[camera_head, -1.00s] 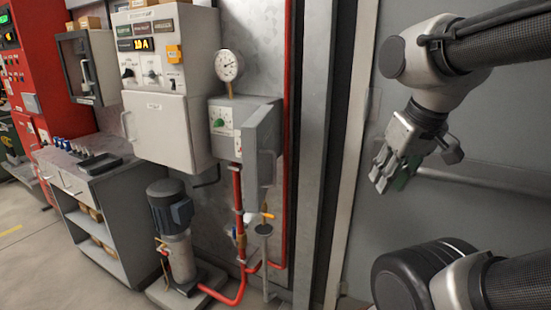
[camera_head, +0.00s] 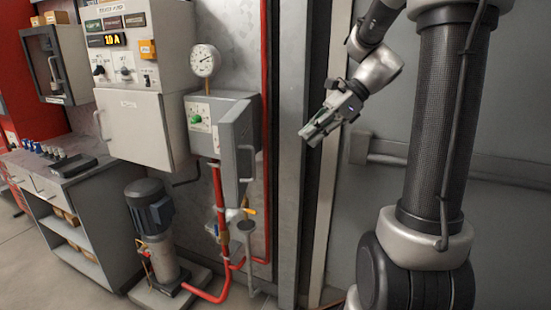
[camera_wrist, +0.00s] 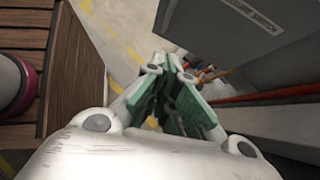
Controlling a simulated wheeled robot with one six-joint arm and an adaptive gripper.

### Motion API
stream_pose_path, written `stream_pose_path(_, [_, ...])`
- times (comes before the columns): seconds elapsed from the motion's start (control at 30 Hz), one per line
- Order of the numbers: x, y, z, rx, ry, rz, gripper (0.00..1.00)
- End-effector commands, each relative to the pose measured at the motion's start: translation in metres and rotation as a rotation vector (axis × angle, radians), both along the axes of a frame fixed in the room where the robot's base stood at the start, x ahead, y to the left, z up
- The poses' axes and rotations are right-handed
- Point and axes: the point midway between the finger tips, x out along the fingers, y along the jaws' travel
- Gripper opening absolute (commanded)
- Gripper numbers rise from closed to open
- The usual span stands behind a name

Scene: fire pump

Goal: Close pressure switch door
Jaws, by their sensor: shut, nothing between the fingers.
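The grey pressure switch box (camera_head: 205,130) is on the wall left of centre in the head view, below a round gauge, with a green knob on its front. Its grey door (camera_head: 238,150) has a vertical handle (camera_head: 247,163). The door seems to stand out from the box toward the camera; how far it is open is hard to tell. My gripper (camera_head: 308,135) is to the right of the door, apart from it, in front of the door frame. In the wrist view its fingers (camera_wrist: 174,68) are together and empty.
A pump (camera_head: 150,215) with red pipes (camera_head: 219,190) stands below the box. A control cabinet (camera_head: 140,125) and a workbench (camera_head: 75,165) are to the left. In the wrist view, a slatted wooden surface (camera_wrist: 75,65) is at left and a labelled grey panel (camera_wrist: 245,35) at upper right.

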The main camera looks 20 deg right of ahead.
Motion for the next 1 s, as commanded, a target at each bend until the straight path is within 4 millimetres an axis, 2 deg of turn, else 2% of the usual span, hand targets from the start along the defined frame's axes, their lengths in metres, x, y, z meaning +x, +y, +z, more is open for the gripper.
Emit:
stream_pose_path(0.17, [0.002,0.012,-0.012,0.003,0.012,-0.008,0.00])
stream_pose_path(0.57, [0.016,0.068,-0.071,0.000,0.012,-0.004,0.00])
stream_pose_path(0.8, [0.025,0.098,-0.072,-0.003,0.008,-0.006,0.00])
stream_pose_path(1.0, [0.027,0.106,-0.072,-0.003,0.008,-0.009,0.00])
